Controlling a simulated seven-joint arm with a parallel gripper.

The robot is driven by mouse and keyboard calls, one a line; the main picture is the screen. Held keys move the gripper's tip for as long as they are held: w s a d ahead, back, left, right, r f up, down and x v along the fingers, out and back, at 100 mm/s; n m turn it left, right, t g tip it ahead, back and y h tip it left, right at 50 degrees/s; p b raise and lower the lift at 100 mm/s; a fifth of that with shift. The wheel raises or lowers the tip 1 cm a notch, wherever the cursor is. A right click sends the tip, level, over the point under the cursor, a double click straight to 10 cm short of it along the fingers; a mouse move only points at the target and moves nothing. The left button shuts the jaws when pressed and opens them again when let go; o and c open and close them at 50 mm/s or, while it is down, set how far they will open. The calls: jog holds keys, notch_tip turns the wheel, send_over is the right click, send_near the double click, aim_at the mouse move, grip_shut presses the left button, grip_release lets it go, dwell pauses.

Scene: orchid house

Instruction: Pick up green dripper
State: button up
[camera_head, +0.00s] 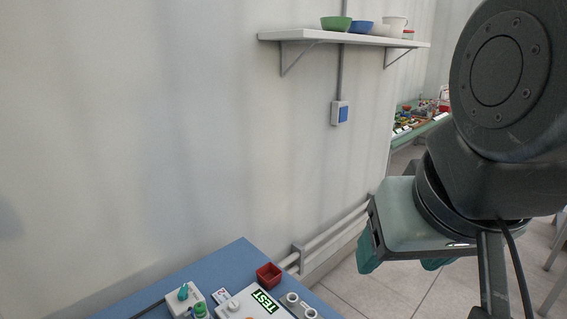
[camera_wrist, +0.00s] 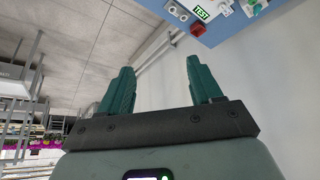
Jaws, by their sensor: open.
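A small green piece (camera_head: 201,310) sits at the front of the blue table, at the bottom edge of the head view; it may be the green dripper, but it is too small to be sure. A teal knob-like piece (camera_head: 183,293) stands beside it on a white block. My gripper (camera_head: 403,262) hangs to the right of the table, apart from it, over the floor. In the wrist view my gripper (camera_wrist: 160,70) has its two teal fingers spread with nothing between them. The table shows upside down at the top there, with a green piece (camera_wrist: 252,4) cut by the edge.
The blue table (camera_head: 235,262) holds a red box (camera_head: 269,275), a white device with a green TEST label (camera_head: 265,301) and grey sockets (camera_head: 300,306). A wall shelf (camera_head: 340,38) carries bowls and a cup. Pipes (camera_head: 335,232) run along the wall.

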jog(key=shift+w, duration=0.1)
jog(key=shift+c, duration=0.2)
jog(key=n+t+h, duration=0.1)
jog(key=n+h, duration=0.6)
jog(key=n, duration=1.5)
send_over(196, 309)
jog(key=s+d, duration=0.3)
jog(key=d, duration=0.6)
notch_tip(196, 309, down, 20)
jog(key=s+a+f+n+t+y, duration=0.25)
jog(key=a+f+n+t, duration=0.35)
jog(key=a+f+n, duration=0.45)
jog(key=shift+m+h, duration=0.25)
jog(key=shift+m, duration=0.4)
jog(key=x, duration=0.9)
jog(key=shift+w+a+f, duration=0.15)
jog(key=shift+a+f, duration=0.05)
jog(key=shift+f, duration=0.3)
jog(key=c, duration=1)
